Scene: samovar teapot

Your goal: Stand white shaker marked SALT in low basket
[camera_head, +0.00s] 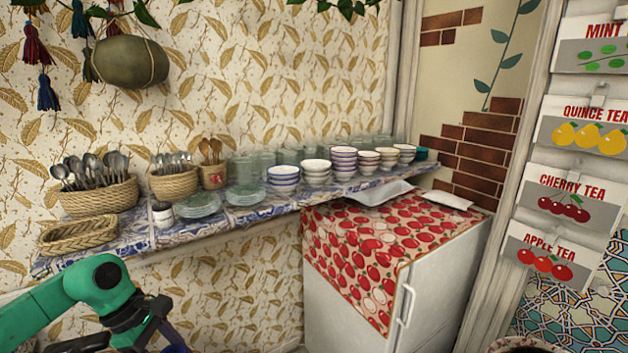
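A small white shaker (162,214) with a dark top stands on the blue-and-white tiled shelf (136,237), just left of a stack of glass saucers. Any marking on it is too small to read. The low basket (78,236), woven and oblong, sits at the shelf's left front, left of the shaker and apart from it. It looks empty. My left arm comes in from the lower left, below the shelf. Its gripper (172,343) is at the bottom edge, mostly cut off, below the shaker and apart from it. My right gripper is out of view.
Behind the low basket stands a tall basket of spoons (97,192). A smaller spoon basket (173,184) stands behind the shaker. Glass saucers (197,205) and several bowls (284,180) line the shelf to the right. A white fridge (345,305) stands below at right.

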